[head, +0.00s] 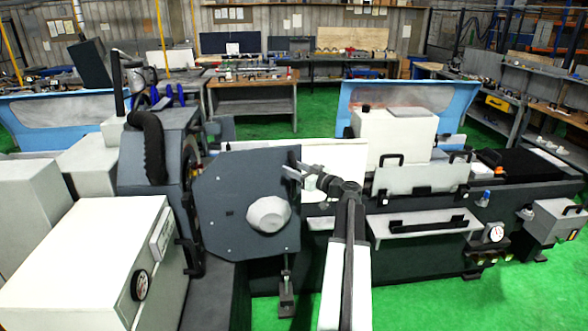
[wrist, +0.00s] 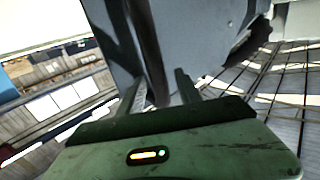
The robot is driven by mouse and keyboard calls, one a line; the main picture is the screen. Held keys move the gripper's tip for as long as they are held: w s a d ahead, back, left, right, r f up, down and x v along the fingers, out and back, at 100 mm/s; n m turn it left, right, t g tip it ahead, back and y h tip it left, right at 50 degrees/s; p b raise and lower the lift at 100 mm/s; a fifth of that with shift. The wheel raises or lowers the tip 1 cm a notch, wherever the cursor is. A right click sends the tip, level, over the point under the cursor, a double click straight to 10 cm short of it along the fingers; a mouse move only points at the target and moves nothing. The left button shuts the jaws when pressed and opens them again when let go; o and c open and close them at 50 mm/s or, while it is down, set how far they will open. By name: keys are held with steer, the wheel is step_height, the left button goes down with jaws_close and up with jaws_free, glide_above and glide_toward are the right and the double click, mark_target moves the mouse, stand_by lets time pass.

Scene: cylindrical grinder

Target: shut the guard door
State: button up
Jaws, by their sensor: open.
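The guard door (head: 225,195) is a dark grey plate with cut corners and a pale faceted boss, beside the wheel housing (head: 150,165) in the head view. How far it stands open is hard to tell. A dark upright handle (head: 293,158) is at its right edge. My gripper (head: 296,174) is at that edge, reaching in from the right. In the wrist view, my gripper (wrist: 160,88) has its two fingers apart, with the dark handle bar (wrist: 146,45) running between them and the grey door (wrist: 190,35) behind. Whether either finger touches the bar cannot be told.
A white cabinet (head: 85,265) stands at the front left. The grinder's table with a small shelf (head: 425,226) and a dial gauge (head: 494,233) lies to the right. Blue-framed clear guards (head: 405,95) stand behind. Green floor (head: 420,300) is clear at the front right.

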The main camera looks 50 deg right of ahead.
jaws_close()
stand_by(1.2)
